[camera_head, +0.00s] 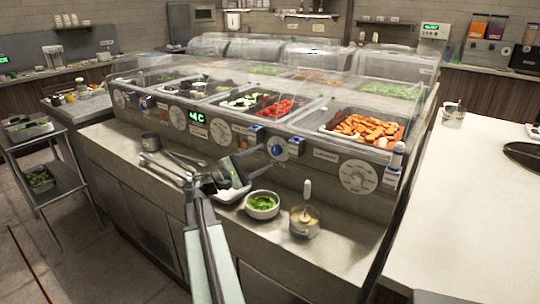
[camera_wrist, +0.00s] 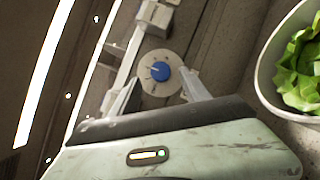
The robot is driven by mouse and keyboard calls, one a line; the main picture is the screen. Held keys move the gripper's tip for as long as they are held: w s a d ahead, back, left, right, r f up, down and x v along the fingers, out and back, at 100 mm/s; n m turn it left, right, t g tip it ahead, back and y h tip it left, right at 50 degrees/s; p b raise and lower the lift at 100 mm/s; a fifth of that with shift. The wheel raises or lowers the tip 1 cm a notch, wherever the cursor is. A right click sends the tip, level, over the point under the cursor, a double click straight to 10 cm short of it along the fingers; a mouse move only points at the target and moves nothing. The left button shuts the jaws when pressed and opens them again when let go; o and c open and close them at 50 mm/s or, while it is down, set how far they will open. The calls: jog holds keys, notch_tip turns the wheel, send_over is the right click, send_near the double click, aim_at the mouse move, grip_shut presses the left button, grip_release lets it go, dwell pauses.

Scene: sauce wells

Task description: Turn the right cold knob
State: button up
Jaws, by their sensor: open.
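The right cold knob is a round blue knob (camera_head: 276,150) on a silver disc on the counter's front panel. In the wrist view the blue knob (camera_wrist: 160,72) shows between my fingers, with a small pale pointer mark on it. My gripper (camera_head: 262,160) is open and empty, just in front of and to the left of the knob in the head view. In the wrist view its two fingertips (camera_wrist: 160,88) stand on either side of the disc's lower part. I cannot tell whether they touch it.
A bowl of greens (camera_head: 262,204) and a sauce cup with a spoon (camera_head: 304,220) stand on the ledge below. A glass-covered food well (camera_head: 365,128) rises above the panel.

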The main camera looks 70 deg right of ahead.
aim_at(275, 152)
jog(key=x, duration=0.4)
jog(key=shift+d, duration=0.1)
grip_shut()
jog(key=shift+p, duration=0.3)
jog(key=shift+r+p, duration=0.15)
jog(key=shift+p, duration=0.15)
jog(key=m+y+p, duration=0.1)
jog(key=m+p, duration=0.2)
jog(key=m, duration=0.1)
jog(key=shift+r+y+p, duration=0.3)
jog(key=shift+y+p, duration=0.05)
jog(key=shift+y, duration=0.05)
jog(key=m+t+y+p, duration=0.1)
jog(key=m+p, duration=0.2)
jog(key=shift+m+t+p, duration=0.5)
jog(key=shift+p, duration=0.15)
jog(key=shift+f+y, duration=0.15)
jog(key=shift+y, duration=0.15)
